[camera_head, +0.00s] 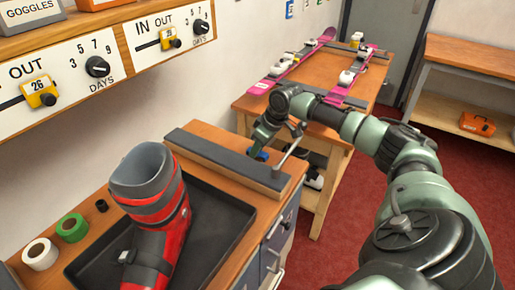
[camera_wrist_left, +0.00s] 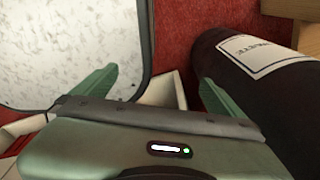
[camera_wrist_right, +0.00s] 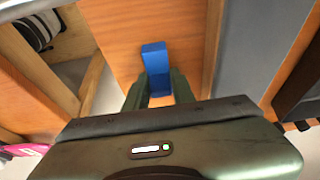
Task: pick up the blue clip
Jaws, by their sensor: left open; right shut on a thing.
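The blue clip (camera_wrist_right: 154,58) is a small blue block in the right wrist view. It stands between the two green fingers of my right gripper (camera_wrist_right: 158,88), which is shut on it. In the head view my right gripper (camera_head: 264,136) points down at the far end of the near bench, and a little of the blue clip (camera_head: 262,156) shows below it. Whether the clip touches the bench top is hard to tell. My left gripper (camera_wrist_left: 160,76) is open with nothing between its fingers; it is out of the head view.
A red ski boot (camera_head: 158,215) stands in a black tray (camera_head: 228,215) on the bench. A grey-topped bar (camera_head: 225,158) crosses the bench beside my right gripper. Tape rolls (camera_head: 72,227) lie at left. A dark cylinder with a white label (camera_wrist_left: 262,72) is close to my left gripper.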

